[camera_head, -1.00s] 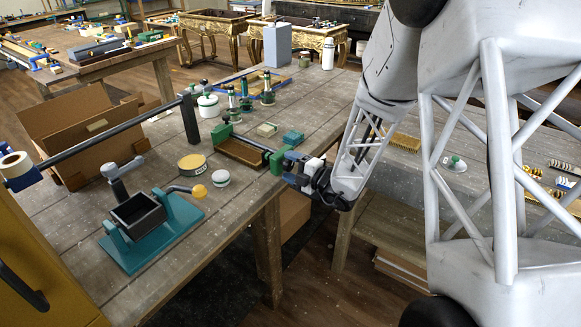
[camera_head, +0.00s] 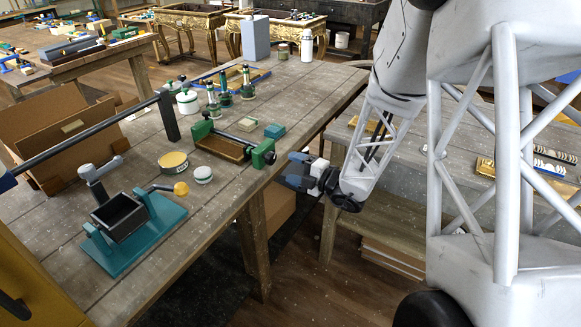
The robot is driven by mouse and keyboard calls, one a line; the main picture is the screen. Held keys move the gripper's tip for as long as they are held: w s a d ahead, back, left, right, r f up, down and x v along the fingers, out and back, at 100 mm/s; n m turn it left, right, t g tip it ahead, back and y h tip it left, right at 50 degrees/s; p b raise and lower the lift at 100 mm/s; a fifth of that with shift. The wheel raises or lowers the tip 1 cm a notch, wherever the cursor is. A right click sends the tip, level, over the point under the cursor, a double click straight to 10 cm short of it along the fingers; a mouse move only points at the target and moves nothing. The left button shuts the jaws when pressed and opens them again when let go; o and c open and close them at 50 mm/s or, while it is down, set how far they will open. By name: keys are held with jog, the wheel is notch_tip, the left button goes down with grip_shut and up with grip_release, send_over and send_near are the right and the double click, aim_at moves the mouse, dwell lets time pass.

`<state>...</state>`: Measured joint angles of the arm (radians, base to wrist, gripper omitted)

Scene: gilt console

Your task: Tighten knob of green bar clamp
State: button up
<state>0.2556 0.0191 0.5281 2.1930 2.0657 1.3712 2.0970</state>
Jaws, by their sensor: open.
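The green bar clamp (camera_head: 262,153) lies near the table's right edge. It has a green block at each end, joined by a dark bar, with a brown piece between the blocks. A small dark knob (camera_head: 270,158) shows on the outer face of its right-hand block. My gripper (camera_head: 291,172) hangs just right of that knob, past the table edge, with its blue-grey fingers pointing toward the clamp. The gripper is open and empty, with a small gap between it and the knob. The knob's thread and how tight it sits cannot be made out.
On the worktable (camera_head: 225,195) are a yellow tin (camera_head: 173,161), a white-lidded jar (camera_head: 203,174), a teal block (camera_head: 275,131) and a teal stand with a dark box (camera_head: 120,214). Several green-based pieces stand behind the clamp. A lower bench (camera_head: 390,208) stands to the right.

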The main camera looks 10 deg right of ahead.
aim_at(274, 160)
dwell(0.5)
jog(key=n, duration=2.8)
jog(key=shift+w+a+f, duration=0.1)
jog(key=shift+w, duration=0.25)
jog(key=shift+x, duration=3.9)
jog(key=shift+c, duration=0.2)
